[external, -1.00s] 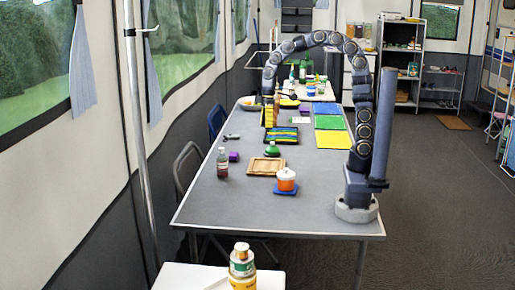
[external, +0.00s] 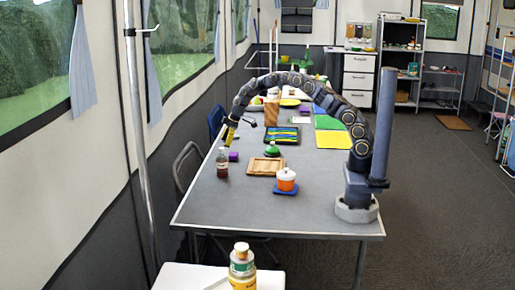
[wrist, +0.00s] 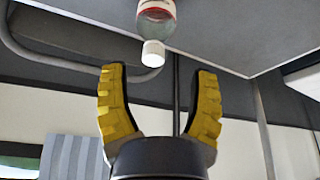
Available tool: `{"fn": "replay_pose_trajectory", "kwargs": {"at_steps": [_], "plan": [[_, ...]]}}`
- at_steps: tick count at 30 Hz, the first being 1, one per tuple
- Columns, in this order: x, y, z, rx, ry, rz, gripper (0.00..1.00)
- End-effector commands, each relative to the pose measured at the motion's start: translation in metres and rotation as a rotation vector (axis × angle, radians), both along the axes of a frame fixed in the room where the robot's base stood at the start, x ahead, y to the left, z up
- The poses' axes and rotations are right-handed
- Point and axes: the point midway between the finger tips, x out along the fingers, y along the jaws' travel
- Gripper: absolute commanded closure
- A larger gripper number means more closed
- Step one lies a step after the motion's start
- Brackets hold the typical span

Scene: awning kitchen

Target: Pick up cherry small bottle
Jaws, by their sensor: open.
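The cherry small bottle (external: 222,168) stands upright near the left edge of the grey table (external: 245,208) in the external view. It has dark red contents, a pale label and a white cap. In the wrist view the bottle (wrist: 157,18) is at the top centre, its cap pointing down toward the gap between my fingers. My gripper (external: 227,141) is near and above the bottle, at the table's left edge. In the wrist view my gripper (wrist: 160,72) has its yellow-padded fingers spread, with nothing between them.
A wooden tray (external: 264,167), a green-topped item (external: 272,150) and an orange pot with a white lid (external: 286,180) are to the right. Chairs (external: 187,165) stand along the left side. The table front is clear.

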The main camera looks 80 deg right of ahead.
Motion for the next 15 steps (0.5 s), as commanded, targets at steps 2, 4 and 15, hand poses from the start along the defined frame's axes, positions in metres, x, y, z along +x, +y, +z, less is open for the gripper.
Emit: {"fn": "replay_pose_trajectory", "kwargs": {"at_steps": [2, 4, 15], "plan": [[0.002, 0.000, -0.006, 0.000, 0.002, 0.000, 0.40], [0.004, 0.000, -0.010, -0.001, 0.002, 0.000, 0.40], [0.021, 0.000, -0.050, 0.000, 0.001, 0.000, 0.40]]}}
